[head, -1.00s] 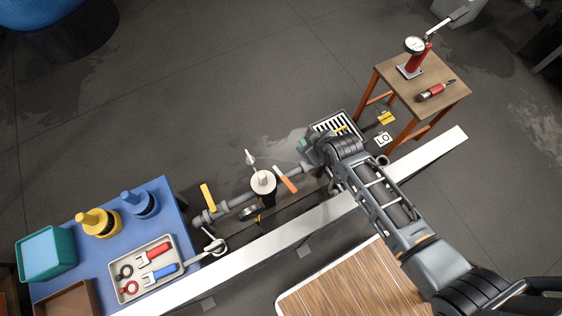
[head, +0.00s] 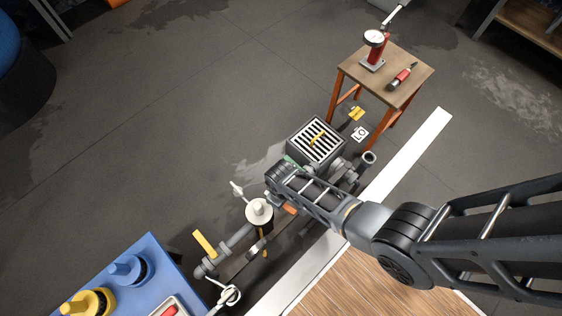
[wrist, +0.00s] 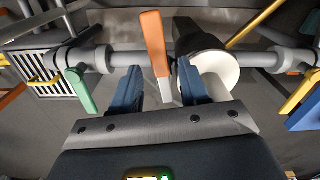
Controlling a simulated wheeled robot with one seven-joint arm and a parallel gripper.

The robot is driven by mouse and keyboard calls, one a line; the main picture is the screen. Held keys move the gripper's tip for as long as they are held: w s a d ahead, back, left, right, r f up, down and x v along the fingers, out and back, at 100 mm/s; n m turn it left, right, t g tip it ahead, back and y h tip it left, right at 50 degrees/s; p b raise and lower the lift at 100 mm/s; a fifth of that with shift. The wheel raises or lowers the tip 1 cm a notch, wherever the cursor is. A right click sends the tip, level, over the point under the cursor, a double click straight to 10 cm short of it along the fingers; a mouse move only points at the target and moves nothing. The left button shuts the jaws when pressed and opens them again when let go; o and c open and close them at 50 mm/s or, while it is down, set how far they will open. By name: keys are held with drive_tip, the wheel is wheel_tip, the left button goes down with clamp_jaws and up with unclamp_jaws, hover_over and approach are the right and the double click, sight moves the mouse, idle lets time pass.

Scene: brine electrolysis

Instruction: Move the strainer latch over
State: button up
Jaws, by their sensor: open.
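The strainer (head: 259,211) is a dark body with a white cap on the grey pipe. A small white lever (head: 237,188) sticks out beside it; I cannot tell if this is its latch. In the wrist view the strainer's white round part (wrist: 218,72) is just right of my gripper (wrist: 159,86). My gripper is open, with two dark blue fingers. An orange-handled lever (wrist: 153,42) stands upright on the pipe; its pale lower end shows between the fingers, and I see no grip on it. In the head view my arm hides the gripper; part of the orange handle (head: 290,208) shows.
A green handle (wrist: 80,92) hangs left of my gripper and a yellow handle (wrist: 299,92) stands to the right. A slotted grate (head: 317,141) lies beyond my arm. A blue table (head: 135,285) is at lower left, a wooden stool (head: 390,75) at upper right.

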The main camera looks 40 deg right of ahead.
drive_tip(key=shift+f, duration=0.95)
clamp_jaws()
